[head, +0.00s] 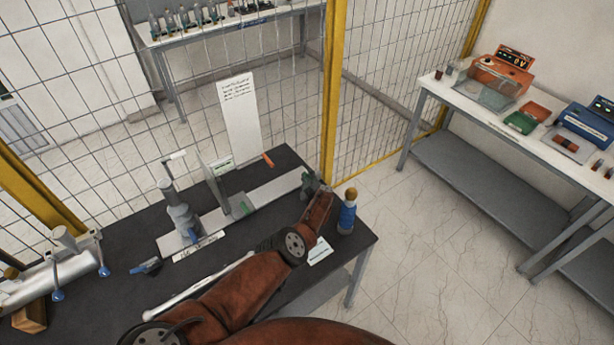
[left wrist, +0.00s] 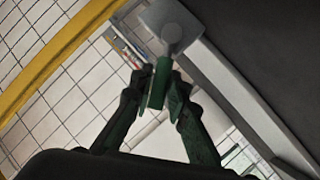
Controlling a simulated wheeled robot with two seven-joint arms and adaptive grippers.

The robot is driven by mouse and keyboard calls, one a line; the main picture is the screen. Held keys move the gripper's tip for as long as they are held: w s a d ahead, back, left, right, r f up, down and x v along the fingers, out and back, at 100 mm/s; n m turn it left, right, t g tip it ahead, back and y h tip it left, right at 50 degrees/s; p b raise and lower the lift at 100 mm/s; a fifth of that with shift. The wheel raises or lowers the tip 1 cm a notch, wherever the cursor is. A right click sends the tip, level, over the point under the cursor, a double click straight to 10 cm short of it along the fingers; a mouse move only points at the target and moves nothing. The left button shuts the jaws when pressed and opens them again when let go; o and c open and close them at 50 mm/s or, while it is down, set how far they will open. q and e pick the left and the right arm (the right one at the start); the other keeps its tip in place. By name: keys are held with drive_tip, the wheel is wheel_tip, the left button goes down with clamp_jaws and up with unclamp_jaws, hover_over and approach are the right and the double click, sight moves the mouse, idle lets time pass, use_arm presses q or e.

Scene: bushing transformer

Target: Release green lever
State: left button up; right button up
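The green lever (left wrist: 157,88) shows in the left wrist view, hanging from a grey round-ended block (left wrist: 172,28). My left gripper (left wrist: 157,80) has one dark green finger on each side of the lever, with both fingertips close against it. In the head view my left gripper (head: 314,184) is at the right end of the pale rail (head: 275,192) on the black table. There the lever is mostly hidden by the gripper and hard to tell from it. My right gripper is not in view.
A blue bottle-like object (head: 347,213) stands close to my gripper. A mesh fence (head: 280,90) rises behind.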

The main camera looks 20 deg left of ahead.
use_arm(q)
drive_tip(key=o, duration=0.3)
drive_tip(key=shift+a+r, duration=0.1)
